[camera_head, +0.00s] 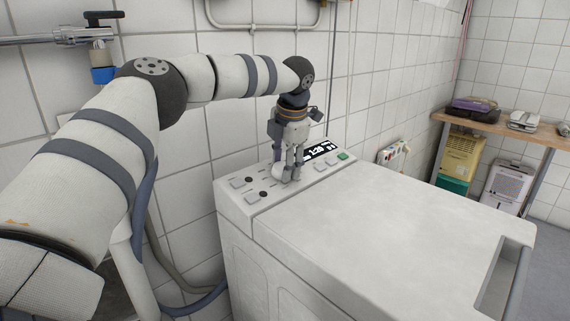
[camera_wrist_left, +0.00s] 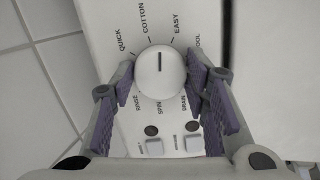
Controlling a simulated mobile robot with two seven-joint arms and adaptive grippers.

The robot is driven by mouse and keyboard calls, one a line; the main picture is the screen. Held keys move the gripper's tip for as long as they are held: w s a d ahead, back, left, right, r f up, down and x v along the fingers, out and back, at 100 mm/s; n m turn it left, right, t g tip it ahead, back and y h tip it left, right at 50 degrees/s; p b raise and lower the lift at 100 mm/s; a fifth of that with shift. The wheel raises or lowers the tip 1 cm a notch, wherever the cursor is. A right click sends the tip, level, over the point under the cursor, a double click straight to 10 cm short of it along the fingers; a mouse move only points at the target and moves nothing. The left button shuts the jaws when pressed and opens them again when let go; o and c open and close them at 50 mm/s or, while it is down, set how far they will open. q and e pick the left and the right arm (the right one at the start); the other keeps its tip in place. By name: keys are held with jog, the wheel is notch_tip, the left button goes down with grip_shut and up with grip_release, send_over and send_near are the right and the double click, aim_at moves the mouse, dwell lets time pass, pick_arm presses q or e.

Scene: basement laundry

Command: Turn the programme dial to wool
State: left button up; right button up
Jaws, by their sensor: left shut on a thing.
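The programme dial (camera_wrist_left: 160,76) is a round white knob on the washing machine's white control panel (camera_head: 235,195). In the left wrist view, its dark line points up, between the COTTON and EASY labels. The partly covered WOOL label (camera_wrist_left: 197,43) is right of EASY; RINSE, SPIN and DRAIN are below the dial. My left gripper (camera_wrist_left: 161,84) is shut on the dial, with a purple-padded finger on either side. In the head view, my left gripper (camera_head: 289,172) reaches down onto the panel and partly hides the dial. My right gripper is not in view.
The panel has several buttons, a lit display (camera_head: 321,150) and a green button (camera_head: 343,156). The machine's flat top (camera_head: 390,215) is clear. The tiled wall is close behind. A wooden bench (camera_head: 545,133) stands at the right.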

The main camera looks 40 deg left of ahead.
pick_arm(q)
jog(key=m, duration=0.6)
jog(key=shift+f+g+h+b, duration=0.25)
jog(key=shift+g+h+b, duration=0.05)
jog(key=shift+b, duration=0.1)
jog(key=m+b, duration=0.1)
jog(key=m, duration=0.5)
jog(key=shift+r, duration=0.1)
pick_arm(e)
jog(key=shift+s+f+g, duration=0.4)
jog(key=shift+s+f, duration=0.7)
pick_arm(q)
jog(key=shift+g, duration=0.3)
jog(key=o, duration=1.1)
jog(key=shift+r, duration=0.1)
jog(key=v, duration=1.2)
jog(key=shift+s+a, duration=0.15)
